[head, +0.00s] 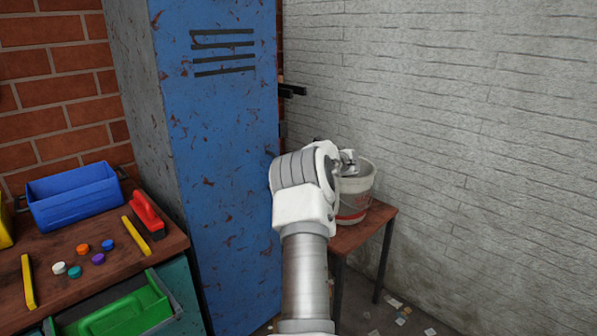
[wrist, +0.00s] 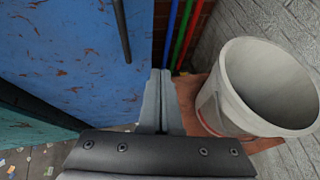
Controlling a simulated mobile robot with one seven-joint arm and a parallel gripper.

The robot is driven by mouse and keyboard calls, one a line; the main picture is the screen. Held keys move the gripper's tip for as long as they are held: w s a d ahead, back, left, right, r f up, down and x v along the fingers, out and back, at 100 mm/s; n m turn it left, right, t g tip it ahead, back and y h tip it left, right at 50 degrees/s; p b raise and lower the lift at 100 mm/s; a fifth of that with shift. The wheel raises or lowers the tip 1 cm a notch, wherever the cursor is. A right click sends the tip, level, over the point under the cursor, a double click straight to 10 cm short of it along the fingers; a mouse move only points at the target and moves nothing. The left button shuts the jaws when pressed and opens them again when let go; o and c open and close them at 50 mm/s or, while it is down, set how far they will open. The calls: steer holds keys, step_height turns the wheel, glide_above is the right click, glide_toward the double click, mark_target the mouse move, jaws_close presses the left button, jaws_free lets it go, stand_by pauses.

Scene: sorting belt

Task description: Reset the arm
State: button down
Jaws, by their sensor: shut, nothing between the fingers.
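My arm (head: 305,250) reaches up in the middle of the head view, in front of the blue locker and the bucket. The arm hides my gripper's fingertips in that view. In the wrist view my gripper (wrist: 161,75) shows its two grey fingers pressed together with nothing between them. It points toward the gap between the blue locker (wrist: 60,50) and the bucket (wrist: 270,88).
The rusty blue locker (head: 225,150) stands left of my arm. A white bucket (head: 357,190) sits on a small wooden table (head: 380,218) at right. The workbench (head: 170,240) at left holds a blue bin (head: 75,195), a red-handled tool (head: 147,212) and several coloured caps.

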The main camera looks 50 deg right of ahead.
steer(key=shift+s, duration=0.2)
steer(key=w+a+r+m+h, duration=0.2)
steer(key=a+r+m, duration=0.45)
steer(key=r, duration=0.35)
steer(key=w+a+r+m+h, duration=0.1)
steer(key=a+r+m+h, duration=0.2)
steer(key=a+r+m, duration=0.55)
steer(key=s+a+r+m, duration=0.3)
steer(key=a+r+m, duration=0.2)
steer(key=a, duration=0.2)
steer(key=s+a+f+m+g+y, duration=0.15)
steer(key=s+a+m, duration=0.3)
steer(key=a, duration=0.55)
steer(key=s+a+f+m+g+y, duration=0.1)
steer(key=s+a+f+m+y, duration=0.3)
steer(key=a, duration=0.6)
steer(key=s+a+f+m+g+y, duration=0.2)
steer(key=s+a+f, duration=0.2)
steer(key=s+a, duration=0.5)
steer(key=s+a+f+m+g+y, duration=0.15)
steer(key=s+a+f, duration=0.25)
steer(key=s+a, duration=0.6)
step_height(320, 180, up, 19)
steer(key=p, duration=1.8)
steer(key=shift+w+d+f+p, duration=0.15)
steer(key=shift+w+d+p, duration=0.2)
steer(key=shift+w+d, duration=0.1)
